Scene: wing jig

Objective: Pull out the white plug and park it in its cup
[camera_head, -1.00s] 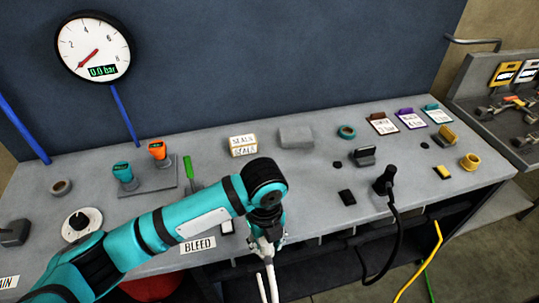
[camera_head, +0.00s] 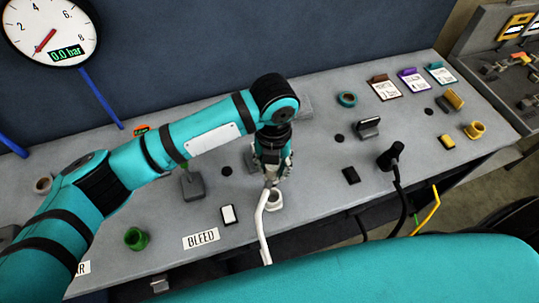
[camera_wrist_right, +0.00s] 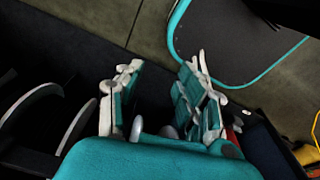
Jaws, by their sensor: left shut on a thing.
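My left gripper (camera_head: 270,172) points down over the bench and is shut on the white plug, which is mostly hidden by the fingers. The plug's white cable (camera_head: 264,226) hangs from the gripper over the bench's front edge. A white cup (camera_head: 276,202) stands on the bench right under the fingertips. I cannot tell whether the plug's end is inside it or just above it. My right gripper (camera_wrist_right: 161,75) is open and empty in the right wrist view, over the dark floor area.
A black plug (camera_head: 393,157) with a black cable stands to the right. A green cup (camera_head: 137,238), a white pad (camera_head: 228,214) and a BLEED label (camera_head: 201,239) lie left of the white cup. A yellow cup (camera_head: 475,131) stands far right. The gauge (camera_head: 50,32) reads 0.0 bar.

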